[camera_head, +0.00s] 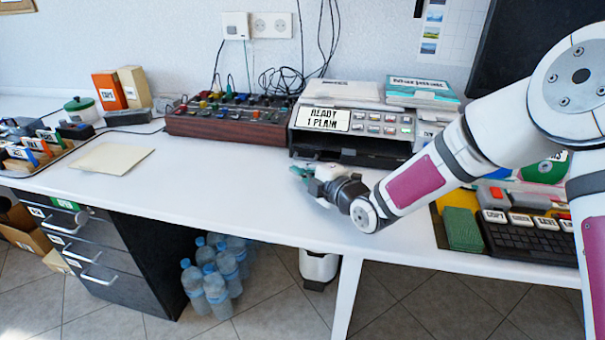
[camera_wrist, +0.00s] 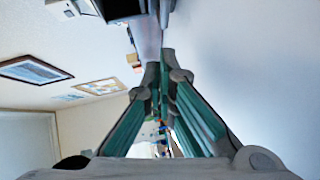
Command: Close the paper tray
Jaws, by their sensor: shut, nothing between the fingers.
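The printer (camera_head: 384,121) stands at the back of the white desk. It has a light control panel and a display reading "READY 1 PLAIN". Its paper tray (camera_head: 338,155) is the dark part low on its front, below the panel. I cannot tell how far the tray sticks out, and my gripper is in front of part of its lower edge. My gripper (camera_head: 298,171) is low over the desk just in front of the printer, pointing left. In the wrist view its green-padded fingers (camera_wrist: 157,68) meet at the tips with nothing between them.
A brown box with colored knobs (camera_head: 225,119) stands left of the printer. A sheet (camera_head: 112,158) lies on the left of the desk (camera_head: 215,190). A keyboard (camera_head: 530,238) and green block (camera_head: 462,229) are at right. The front middle of the desk is clear.

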